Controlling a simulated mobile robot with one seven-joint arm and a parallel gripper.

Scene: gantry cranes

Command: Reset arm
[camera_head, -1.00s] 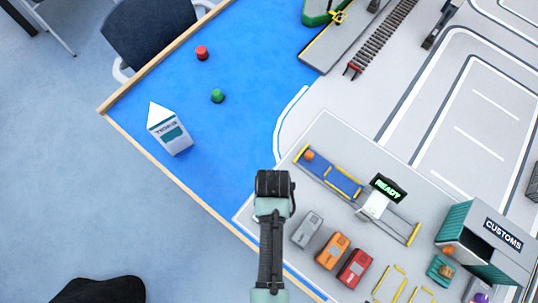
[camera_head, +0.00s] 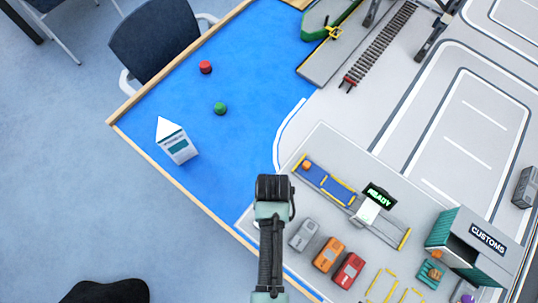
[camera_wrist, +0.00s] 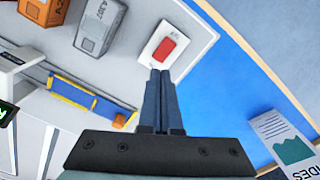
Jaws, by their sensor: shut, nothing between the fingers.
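My gripper (camera_wrist: 161,75) is shut and empty in the wrist view, its dark fingers pressed together. The fingertips overlap the lower edge of a white plate with a red button (camera_wrist: 166,47); I cannot tell whether they touch it. In the head view my arm rises from the bottom centre over the table's near edge, and the fingers are hidden behind the wrist.

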